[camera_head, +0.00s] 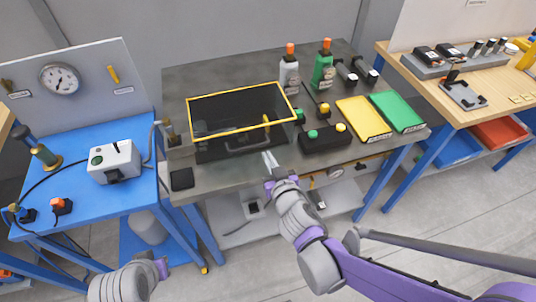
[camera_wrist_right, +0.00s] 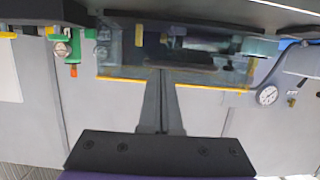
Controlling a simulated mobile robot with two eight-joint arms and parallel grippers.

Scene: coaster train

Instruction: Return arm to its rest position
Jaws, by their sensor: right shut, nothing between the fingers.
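My right arm reaches in from the lower right. Its gripper (camera_head: 270,160) is above the front edge of the grey-topped table (camera_head: 215,177), just in front of the handle of a dark, yellow-framed see-through cover (camera_head: 240,106). In the right wrist view the fingers (camera_wrist_right: 160,75) are together and empty, pointing towards the yellow-framed cover (camera_wrist_right: 118,80), with the scene appearing upside down. I cannot tell whether the fingertips touch anything. Part of my left arm shows at the bottom left; its gripper is not visible.
A blue table (camera_head: 75,190) with a white switch box (camera_head: 114,162) stands left. A wooden bench (camera_head: 410,75) is farther right.

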